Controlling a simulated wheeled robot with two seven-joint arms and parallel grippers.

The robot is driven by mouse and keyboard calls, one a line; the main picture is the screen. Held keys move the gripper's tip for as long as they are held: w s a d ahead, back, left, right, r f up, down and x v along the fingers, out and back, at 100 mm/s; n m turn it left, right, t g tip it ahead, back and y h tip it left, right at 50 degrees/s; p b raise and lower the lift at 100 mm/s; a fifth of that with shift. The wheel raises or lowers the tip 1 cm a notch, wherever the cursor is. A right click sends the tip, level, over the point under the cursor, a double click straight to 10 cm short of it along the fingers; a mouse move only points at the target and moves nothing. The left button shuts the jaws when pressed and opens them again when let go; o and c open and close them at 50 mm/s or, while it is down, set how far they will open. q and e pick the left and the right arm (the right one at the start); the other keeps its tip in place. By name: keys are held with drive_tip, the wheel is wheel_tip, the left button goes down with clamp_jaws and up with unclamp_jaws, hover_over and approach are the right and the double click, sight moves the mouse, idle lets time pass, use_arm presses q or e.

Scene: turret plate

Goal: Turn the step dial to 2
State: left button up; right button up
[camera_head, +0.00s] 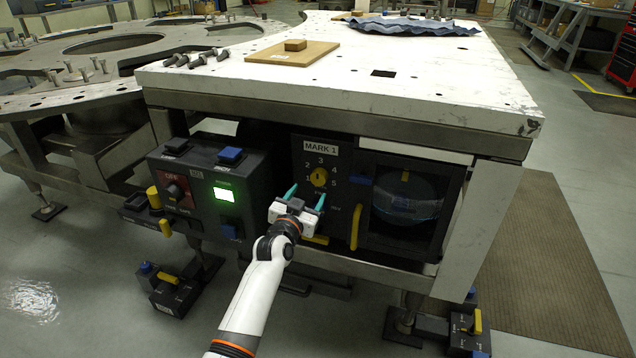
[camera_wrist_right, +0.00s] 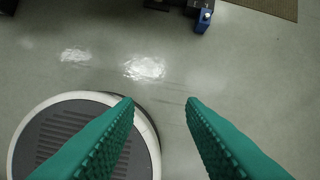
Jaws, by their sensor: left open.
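The step dial (camera_head: 319,177) is a yellow round knob on a dark panel under the white table, below a "MARK 1" label, with the numbers 1 to 5 arched around it. Its pointer is too small to read with certainty. My left gripper (camera_head: 305,196) is open in front of the panel, its two teal fingers just below and to the left of the dial, apart from it as far as I can tell. My right gripper (camera_wrist_right: 160,102) shows in the right wrist view, open and empty above the floor.
Left of the dial stands a control box with a lit green screen (camera_head: 224,194) and a blue button (camera_head: 230,155). Right of it is a dark windowed door with a yellow handle (camera_head: 356,227). The white tabletop (camera_head: 400,85) overhangs the panel.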

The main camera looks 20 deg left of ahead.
sight(317, 179)
use_arm(q)
drive_tip(key=w+b, duration=0.1)
drive_tip(key=w, duration=0.3)
drive_tip(key=shift+d+f, duration=0.1)
drive_tip(key=shift+d, duration=0.05)
drive_tip(key=w+b, duration=0.1)
drive_tip(key=w, duration=0.1)
drive_tip(key=shift+w, duration=0.65)
use_arm(e)
drive_tip(key=w+a+r+t+y, duration=0.1)
drive_tip(key=w+a+r+t, duration=0.1)
drive_tip(key=w+t, duration=0.3)
drive_tip(key=w, duration=0.3)
drive_tip(key=shift+w+a, duration=0.15)
drive_tip(key=shift+a, duration=0.15)
use_arm(q)
drive_tip(key=c, duration=1)
